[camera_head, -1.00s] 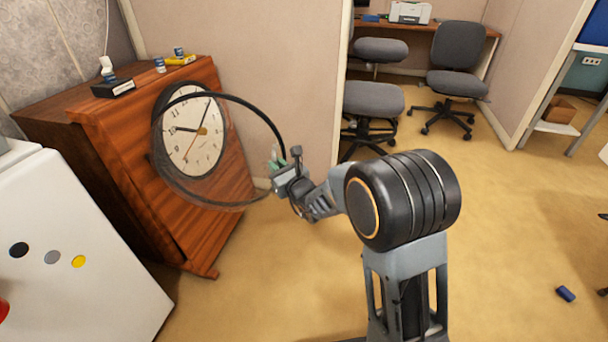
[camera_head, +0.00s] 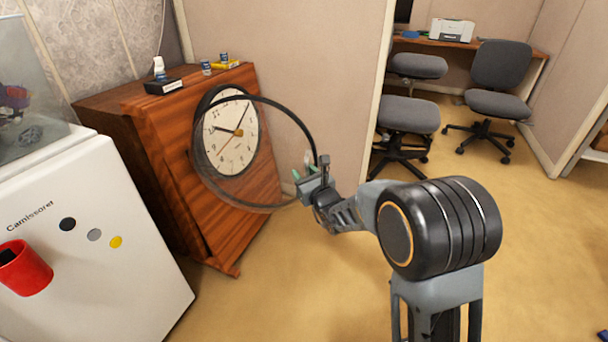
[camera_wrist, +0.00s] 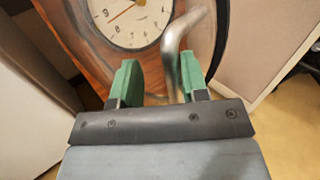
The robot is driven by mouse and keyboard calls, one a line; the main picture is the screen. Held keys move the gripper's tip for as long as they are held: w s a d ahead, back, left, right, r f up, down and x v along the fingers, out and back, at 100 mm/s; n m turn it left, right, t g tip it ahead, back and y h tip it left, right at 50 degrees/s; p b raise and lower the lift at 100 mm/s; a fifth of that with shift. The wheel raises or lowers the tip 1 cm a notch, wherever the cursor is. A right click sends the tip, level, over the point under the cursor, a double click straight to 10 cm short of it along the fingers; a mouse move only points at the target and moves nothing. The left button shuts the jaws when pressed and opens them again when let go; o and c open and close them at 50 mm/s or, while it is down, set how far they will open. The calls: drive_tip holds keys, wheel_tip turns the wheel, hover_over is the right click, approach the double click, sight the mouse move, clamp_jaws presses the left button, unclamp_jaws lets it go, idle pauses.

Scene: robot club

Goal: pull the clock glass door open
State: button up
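The wooden clock cabinet (camera_head: 185,165) has a round white dial (camera_head: 228,138). Its round glass door (camera_head: 290,112) with a dark rim stands swung out from the dial, its right side far from the cabinet. My gripper (camera_head: 303,168) is at the rim's right edge. In the wrist view, a bent metal handle (camera_wrist: 172,50) reaches down between my green fingers (camera_wrist: 160,82), close to the right one. The fingers are apart, with a clear gap on the left of the handle. Whether the right finger touches the handle is hard to tell. The dial (camera_wrist: 128,18) shows behind.
A white cabinet (camera_head: 120,250) with a red cup (camera_head: 25,272) is at the left. Small bottles and a black box (camera_head: 163,87) sit on the clock cabinet. A partition (camera_head: 285,60) stands behind, chairs (camera_head: 405,115) at the right. Open floor (camera_head: 290,300) lies in front.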

drive_tip(key=shift+w+d, duration=0.15)
drive_tip(key=shift+d, duration=0.15)
idle(0.4)
drive_tip(key=p+v, duration=0.1)
drive_tip(key=v, duration=1.2)
drive_tip(key=shift+s, duration=0.4)
